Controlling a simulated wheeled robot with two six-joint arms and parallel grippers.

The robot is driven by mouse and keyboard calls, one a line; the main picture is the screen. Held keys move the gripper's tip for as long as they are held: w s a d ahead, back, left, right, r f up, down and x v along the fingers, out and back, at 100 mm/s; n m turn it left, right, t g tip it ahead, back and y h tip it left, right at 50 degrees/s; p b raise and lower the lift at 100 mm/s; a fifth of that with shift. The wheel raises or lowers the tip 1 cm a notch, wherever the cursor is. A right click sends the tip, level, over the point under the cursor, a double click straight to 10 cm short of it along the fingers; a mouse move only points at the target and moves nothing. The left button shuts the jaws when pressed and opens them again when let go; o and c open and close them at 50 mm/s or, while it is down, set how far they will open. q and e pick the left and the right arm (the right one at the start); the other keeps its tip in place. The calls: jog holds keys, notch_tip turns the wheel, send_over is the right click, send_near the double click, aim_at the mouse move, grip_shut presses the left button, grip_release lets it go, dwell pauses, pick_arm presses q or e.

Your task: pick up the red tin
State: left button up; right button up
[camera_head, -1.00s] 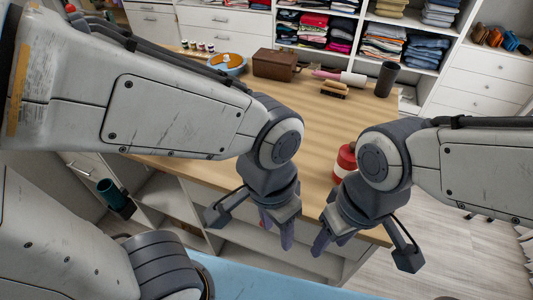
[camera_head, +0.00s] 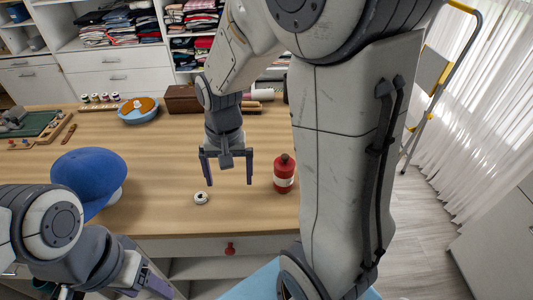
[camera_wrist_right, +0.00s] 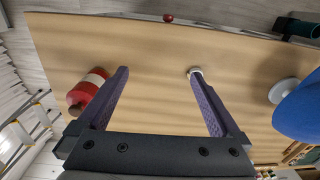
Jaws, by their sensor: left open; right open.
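The red tin (camera_head: 284,174), with a white band and a dark cap, stands upright on the wooden table near its front edge. It also shows in the right wrist view (camera_wrist_right: 87,93), outside the left finger. My right gripper (camera_head: 227,180) is open and empty, pointing down over the table, to the left of the tin in the head view. Its two fingers (camera_wrist_right: 159,75) show spread apart in the wrist view, with bare table between them. My left gripper (camera_head: 148,281) is open at the bottom left, low in front of the table, partly cut off and away from the tin.
A small white round item (camera_head: 201,198) lies left of the tin. A blue cap (camera_head: 90,175) lies further left. A blue bowl (camera_head: 138,110) and a brown box (camera_head: 183,99) stand at the back. The table centre is largely clear. A ladder (camera_head: 430,80) stands at right.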

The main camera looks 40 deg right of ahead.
aim_at(284, 155)
jog(key=d+m+p, duration=0.1)
jog(key=d+m, duration=0.2)
jog(key=d, duration=0.2)
jog(key=w+d+m+p, duration=0.1)
jog(key=d+m, duration=0.2)
jog(key=d, duration=0.3)
jog(key=d+m+p, duration=0.1)
jog(key=d+m, duration=0.2)
jog(key=d, duration=0.3)
jog(key=shift+w+f, duration=0.2)
jog(key=shift+w, duration=0.05)
notch_tip(284, 155, down, 5)
jog(key=shift+d+r+p, duration=0.15)
jog(key=shift+p, duration=0.15)
jog(key=shift+s+f+p, duration=0.15)
jog(key=shift+f+p, duration=0.25)
jog(key=shift+f, duration=1.05)
jog(key=shift+s+f+p, duration=0.15)
jog(key=shift+f+p, duration=0.25)
jog(key=shift+f, duration=1)
pick_arm(q)
notch_tip(284, 155, up, 6)
jog(key=shift+r, duration=0.2)
pick_arm(e)
jog(key=c, duration=1.3)
jog(key=shift+r, duration=0.1)
